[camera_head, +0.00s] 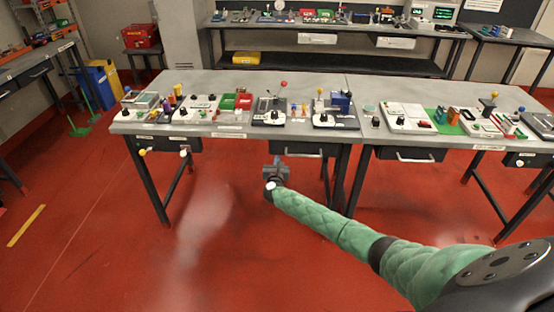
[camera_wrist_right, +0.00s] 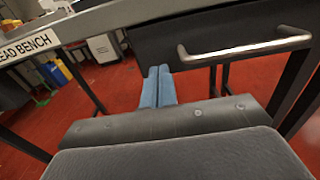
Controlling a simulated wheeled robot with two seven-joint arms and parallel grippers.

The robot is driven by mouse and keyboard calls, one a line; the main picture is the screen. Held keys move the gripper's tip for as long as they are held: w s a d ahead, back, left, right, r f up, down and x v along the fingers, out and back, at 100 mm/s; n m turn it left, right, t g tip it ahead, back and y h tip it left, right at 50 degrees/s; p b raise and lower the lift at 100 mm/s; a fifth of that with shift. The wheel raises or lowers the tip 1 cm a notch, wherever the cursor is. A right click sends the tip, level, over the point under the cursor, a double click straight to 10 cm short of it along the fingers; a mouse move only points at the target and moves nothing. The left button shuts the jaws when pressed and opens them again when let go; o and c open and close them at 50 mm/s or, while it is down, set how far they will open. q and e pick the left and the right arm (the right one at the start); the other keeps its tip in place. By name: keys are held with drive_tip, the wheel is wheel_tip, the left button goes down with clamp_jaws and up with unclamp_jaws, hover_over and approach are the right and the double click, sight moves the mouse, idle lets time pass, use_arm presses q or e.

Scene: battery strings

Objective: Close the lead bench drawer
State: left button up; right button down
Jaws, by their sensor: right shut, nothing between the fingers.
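The lead bench (camera_head: 225,131) is a grey-topped table, and its front edge carries a label ending "EAD BENCH" in the right wrist view (camera_wrist_right: 28,45). The dark lead bench drawer (camera_head: 300,148) sits under its front edge, with a silver bar handle (camera_head: 303,155). The drawer front (camera_wrist_right: 210,32) and handle (camera_wrist_right: 245,48) also show up close in the right wrist view. I cannot tell how far out the drawer stands. My right gripper (camera_head: 277,162) is just left of the handle, its blue fingers (camera_wrist_right: 158,87) together and empty, apart from the handle. My left gripper is out of view.
Several panels with knobs and blocks stand along the bench top. A neighbouring bench (camera_head: 460,134) with a handled drawer (camera_head: 412,154) adjoins on the right. The red floor (camera_head: 110,235) in front is clear.

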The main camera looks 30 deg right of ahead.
drive_tip(key=shift+b+v, duration=1.05)
drive_tip(key=shift+v, duration=2.9)
drive_tip(key=s+a+f+m+g+y, duration=0.35)
drive_tip(key=s+f+m, duration=0.25)
drive_tip(key=f+m, duration=0.2)
drive_tip(key=s+a+f+m+g+y, duration=0.2)
drive_tip(key=s+a+f+m, duration=0.35)
drive_tip(key=f+m, duration=0.3)
drive_tip(key=s+a+f+m+g+y, duration=0.2)
drive_tip(key=s+a+f+m+g, duration=0.15)
drive_tip(key=s+f+m, duration=0.4)
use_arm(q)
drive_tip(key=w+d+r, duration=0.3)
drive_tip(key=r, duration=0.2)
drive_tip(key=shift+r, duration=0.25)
use_arm(e)
drive_tip(key=s+a+f+m+g, duration=0.1)
drive_tip(key=s+a+f, duration=0.2)
drive_tip(key=s, duration=0.9)
drive_tip(key=s+a+f+m+g+y, duration=0.1)
drive_tip(key=s+a+f, duration=0.3)
drive_tip(key=s+f, duration=0.5)
drive_tip(key=s+a+f+m+g+y, duration=0.1)
drive_tip(key=s+f, duration=0.5)
drive_tip(key=s, duration=1.1)
drive_tip(key=shift+s+a+f+m+g, duration=0.35)
drive_tip(key=shift+a+g, duration=0.55)
drive_tip(key=shift+a, duration=0.3)
